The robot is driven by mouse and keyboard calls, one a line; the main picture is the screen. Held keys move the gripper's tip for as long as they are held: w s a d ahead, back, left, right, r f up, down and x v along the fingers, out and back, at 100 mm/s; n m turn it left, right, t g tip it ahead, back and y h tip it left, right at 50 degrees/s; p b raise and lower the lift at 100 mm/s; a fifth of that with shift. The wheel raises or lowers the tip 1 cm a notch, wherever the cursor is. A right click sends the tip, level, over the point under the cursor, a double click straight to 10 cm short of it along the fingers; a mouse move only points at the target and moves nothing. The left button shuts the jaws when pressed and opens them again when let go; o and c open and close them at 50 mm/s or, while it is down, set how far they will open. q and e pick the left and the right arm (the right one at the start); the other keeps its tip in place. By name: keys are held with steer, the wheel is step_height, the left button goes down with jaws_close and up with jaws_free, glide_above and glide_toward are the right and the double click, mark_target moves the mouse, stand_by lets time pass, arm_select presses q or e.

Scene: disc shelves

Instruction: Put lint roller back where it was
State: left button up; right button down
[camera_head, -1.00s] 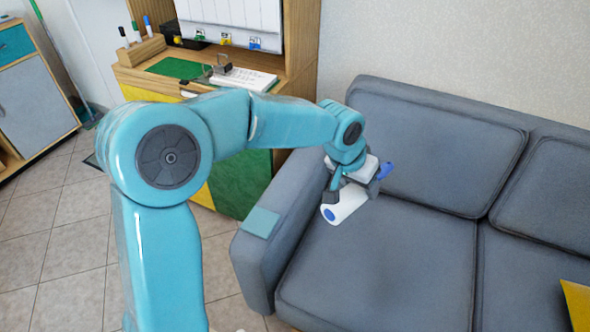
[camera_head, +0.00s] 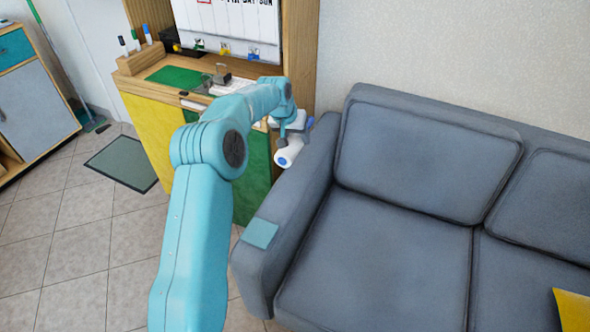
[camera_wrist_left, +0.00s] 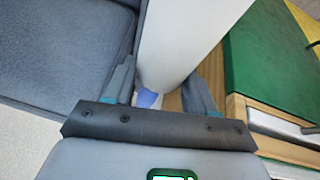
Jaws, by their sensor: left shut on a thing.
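The lint roller (camera_head: 287,155) has a white roll with blue at its ends. My left gripper (camera_head: 291,136) is shut on it and holds it in the air, between the desk front and the sofa's left armrest in the head view. In the left wrist view the white roll (camera_wrist_left: 187,35) fills the upper middle between the two fingers of my left gripper (camera_wrist_left: 160,85), with a blue part (camera_wrist_left: 147,98) below it. My right gripper is not in view.
A wooden desk (camera_head: 125,62) with a green mat (camera_head: 180,73), a pen holder (camera_head: 140,60) and papers stands behind the arm. A grey sofa (camera_head: 400,250) with a teal patch (camera_head: 260,233) on its armrest fills the right.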

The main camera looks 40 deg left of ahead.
arm_select(q)
step_height(320, 180, down, 12)
steer(key=shift+w+r+b, duration=0.1)
steer(key=shift+b, duration=0.5)
steer(key=shift+r, duration=0.1)
steer(key=shift+f, duration=0.25)
steer(key=o, duration=0.9)
steer(key=shift+r, duration=0.1)
steer(key=shift+o, duration=0.2)
